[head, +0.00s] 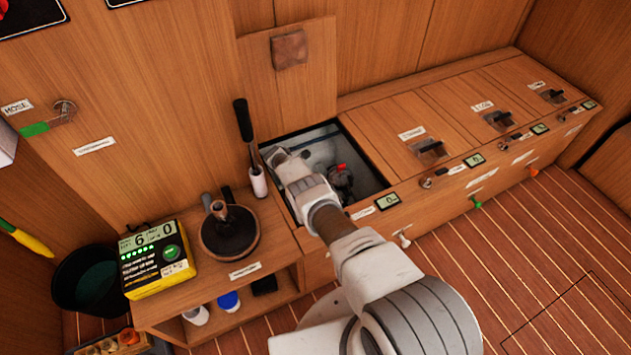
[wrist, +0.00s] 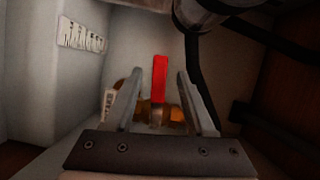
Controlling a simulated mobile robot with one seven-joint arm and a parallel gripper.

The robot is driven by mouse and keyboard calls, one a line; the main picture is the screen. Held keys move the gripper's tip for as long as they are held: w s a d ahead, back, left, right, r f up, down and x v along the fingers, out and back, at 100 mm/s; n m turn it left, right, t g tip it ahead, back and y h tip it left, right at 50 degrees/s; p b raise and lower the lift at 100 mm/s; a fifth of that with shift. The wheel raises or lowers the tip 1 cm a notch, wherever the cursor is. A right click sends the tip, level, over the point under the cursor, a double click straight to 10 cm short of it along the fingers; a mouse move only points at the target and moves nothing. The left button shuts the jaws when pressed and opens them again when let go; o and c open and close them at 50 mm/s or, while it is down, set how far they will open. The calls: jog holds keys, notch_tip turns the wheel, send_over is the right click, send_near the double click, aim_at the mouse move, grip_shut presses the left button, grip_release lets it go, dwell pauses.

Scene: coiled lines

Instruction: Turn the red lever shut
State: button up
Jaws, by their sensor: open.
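The red lever (wrist: 160,78) stands upright in the wrist view, on a brass-coloured fitting (wrist: 174,113) that is partly hidden behind my gripper. In the head view a small red part (head: 341,167) shows inside the open locker; I cannot tell whether it is the same lever. My gripper (wrist: 158,80) is open, with one finger on each side of the red lever and a gap visible on both sides. In the head view my arm reaches down into the locker and the fingertips are hidden.
The open locker (head: 376,178) has pale walls, with a label (wrist: 80,35) on the left wall. A dark hose (wrist: 194,65) runs down right of the lever. The locker's raised lid (head: 310,90) stands against the panel. A black-handled pump lever (head: 243,120) stands at the locker's left edge.

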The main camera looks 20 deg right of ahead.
notch_tip(320, 180, up, 5)
jog(key=p, duration=0.4)
jog(key=shift+s+d+f, duration=0.1)
jog(key=shift+d+f, duration=0.05)
jog(key=shift+s+d+r+p, duration=1)
jog(key=shift+d+p, duration=0.35)
jog(key=shift+d, duration=0.25)
jog(key=shift+s+d+r+p, duration=1.05)
jog(key=shift+d+p, duration=0.3)
jog(key=shift+d, duration=0.3)
jog(key=shift+s+d+r+p, duration=1)
jog(key=shift+d+p, duration=0.35)
jog(key=shift+d, duration=0.25)
jog(key=shift+w, duration=0.1)
